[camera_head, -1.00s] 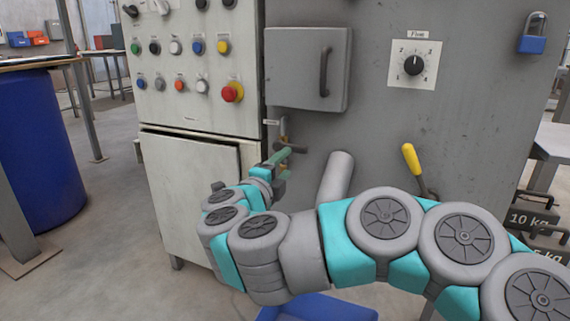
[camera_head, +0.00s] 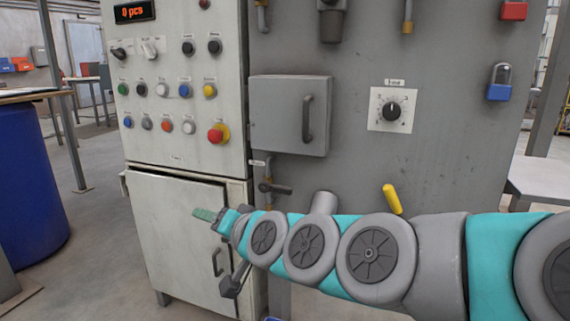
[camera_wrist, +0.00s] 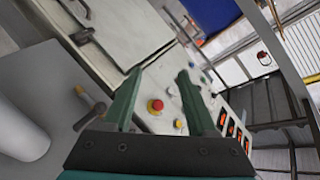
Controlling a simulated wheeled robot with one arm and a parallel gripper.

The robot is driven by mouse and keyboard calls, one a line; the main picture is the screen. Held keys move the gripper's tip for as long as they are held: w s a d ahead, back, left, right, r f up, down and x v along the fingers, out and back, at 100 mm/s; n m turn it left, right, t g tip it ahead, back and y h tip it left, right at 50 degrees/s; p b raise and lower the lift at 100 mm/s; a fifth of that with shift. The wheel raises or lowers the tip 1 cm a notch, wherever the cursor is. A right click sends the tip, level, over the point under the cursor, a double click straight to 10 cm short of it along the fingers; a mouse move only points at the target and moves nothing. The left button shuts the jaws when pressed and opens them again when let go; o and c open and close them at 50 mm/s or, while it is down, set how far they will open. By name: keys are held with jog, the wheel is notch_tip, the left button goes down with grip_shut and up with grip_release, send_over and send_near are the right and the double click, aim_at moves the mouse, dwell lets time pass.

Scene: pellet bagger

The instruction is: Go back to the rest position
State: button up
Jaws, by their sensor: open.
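My gripper (camera_head: 208,215) is in front of the lower part of the pale control cabinet (camera_head: 150,190). In the wrist view my gripper (camera_wrist: 155,95) shows two green fingers spread apart with nothing between them. The arm stretches in from the right across the lower part of the head view. The red emergency button (camera_head: 217,133) on its yellow base is above the gripper in the head view. It also shows between the fingers in the wrist view (camera_wrist: 155,106), beyond them.
A valve handle (camera_head: 274,188) on a pipe is just above my arm. A grey box door (camera_head: 285,115), a rotary dial (camera_head: 392,111), a yellow-handled lever (camera_head: 392,198) and a blue padlock (camera_head: 499,85) are on the machine. A blue barrel (camera_head: 30,185) stands left; the floor between is clear.

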jog(key=s+d+f+n+g+h+p, duration=0.25)
jog(key=s+d+f+g+h, duration=0.4)
jog(key=s+d+f, duration=0.85)
jog(key=s+d+f+m+g+h, duration=0.1)
jog(key=s+d+g, duration=0.5)
jog(key=s+d, duration=0.7)
jog(key=shift+s+d+f+h+p, duration=0.2)
jog(key=shift+s+f+h+p, duration=0.25)
jog(key=shift+s+f+h, duration=0.5)
